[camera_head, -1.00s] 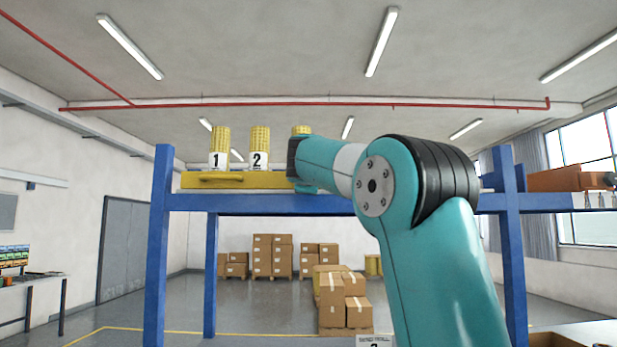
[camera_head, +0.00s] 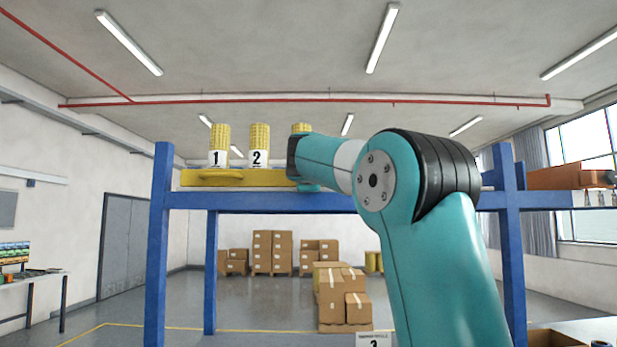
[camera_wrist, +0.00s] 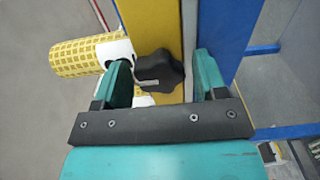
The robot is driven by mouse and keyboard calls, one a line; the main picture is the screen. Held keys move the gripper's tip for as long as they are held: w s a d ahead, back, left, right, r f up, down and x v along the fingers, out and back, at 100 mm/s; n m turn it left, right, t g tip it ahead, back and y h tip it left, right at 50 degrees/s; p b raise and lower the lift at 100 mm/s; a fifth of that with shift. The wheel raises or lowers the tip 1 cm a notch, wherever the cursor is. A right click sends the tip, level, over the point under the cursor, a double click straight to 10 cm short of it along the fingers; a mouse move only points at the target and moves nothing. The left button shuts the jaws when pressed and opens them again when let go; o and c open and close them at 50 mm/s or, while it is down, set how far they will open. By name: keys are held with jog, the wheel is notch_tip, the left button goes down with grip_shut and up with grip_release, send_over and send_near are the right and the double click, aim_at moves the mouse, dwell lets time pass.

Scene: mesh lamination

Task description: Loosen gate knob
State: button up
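A black lobed gate knob (camera_wrist: 160,71) shows in the wrist view on a yellow beam (camera_wrist: 148,25). My gripper (camera_wrist: 164,66) is open, with its two teal fingers on either side of the knob. The left finger is close to the knob's left edge, and a gap shows between the knob and the right finger. I cannot tell whether the left finger touches it. In the head view the yellow beam (camera_head: 230,182) lies along the blue rack, and my arm hides the knob and my fingers.
Yellow mesh rolls labelled 1 (camera_head: 218,140) and 2 (camera_head: 259,138) stand on the rack; a third (camera_head: 301,127) is mostly hidden by my arm. The blue rack (camera_head: 260,203) spans the view. An orange part (camera_head: 568,177) sits at right. Cardboard boxes (camera_head: 272,250) stand behind.

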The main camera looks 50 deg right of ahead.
jog(key=b+v, duration=0.7)
jog(key=v, duration=1)
jog(key=shift+s, duration=0.2)
jog(key=shift+a, duration=0.15)
